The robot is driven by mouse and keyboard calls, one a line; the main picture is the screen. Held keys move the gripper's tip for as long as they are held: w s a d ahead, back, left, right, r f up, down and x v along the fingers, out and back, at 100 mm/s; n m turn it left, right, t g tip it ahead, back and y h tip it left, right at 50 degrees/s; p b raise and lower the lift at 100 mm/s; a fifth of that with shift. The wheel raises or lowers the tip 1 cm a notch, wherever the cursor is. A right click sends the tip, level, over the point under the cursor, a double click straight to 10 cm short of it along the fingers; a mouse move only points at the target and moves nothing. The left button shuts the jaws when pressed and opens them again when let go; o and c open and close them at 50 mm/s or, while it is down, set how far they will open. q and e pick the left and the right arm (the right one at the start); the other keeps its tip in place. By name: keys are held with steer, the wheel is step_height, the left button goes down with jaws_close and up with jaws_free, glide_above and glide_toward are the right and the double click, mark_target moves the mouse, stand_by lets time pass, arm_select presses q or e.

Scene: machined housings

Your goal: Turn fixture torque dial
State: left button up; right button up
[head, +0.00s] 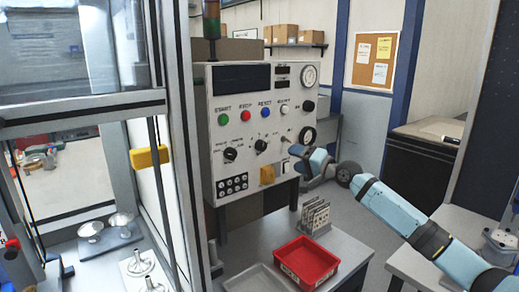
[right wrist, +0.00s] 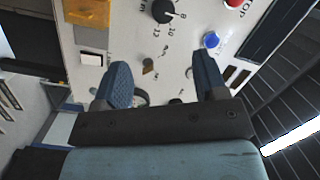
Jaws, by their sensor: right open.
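The fixture control panel (head: 245,110) stands in the middle of the head view. A black dial (head: 260,145) with numbers around it sits on its lower half; it shows at the top of the right wrist view (right wrist: 163,11). Another black dial (head: 230,154) is left of it. I cannot read which is the torque dial. My right gripper (head: 297,151) is close to the panel's right side, right of the numbered dial. In the right wrist view its fingers (right wrist: 163,80) are apart with nothing held, facing a small key-like switch (right wrist: 148,66). My left gripper is not in view.
Green, red and blue buttons (head: 266,113) line the panel, with a gauge (head: 309,76) at its upper right. A yellow box (head: 267,174) is below the dials. A red tray (head: 306,262) and a rack of plates (head: 316,215) rest on the table below. A glazed enclosure stands left.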

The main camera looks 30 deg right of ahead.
mark_target(264, 147)
steer(key=p+x, duration=0.2)
steer(key=x, duration=1.1)
steer(key=shift+a+r, duration=0.1)
steer(key=shift+r, duration=0.1)
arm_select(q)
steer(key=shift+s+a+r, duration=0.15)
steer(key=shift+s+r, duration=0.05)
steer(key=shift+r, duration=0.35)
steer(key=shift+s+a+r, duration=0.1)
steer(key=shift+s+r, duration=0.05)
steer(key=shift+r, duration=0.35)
arm_select(e)
steer(key=shift+c, duration=0.3)
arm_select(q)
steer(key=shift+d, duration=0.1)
arm_select(e)
steer(key=c, duration=0.9)
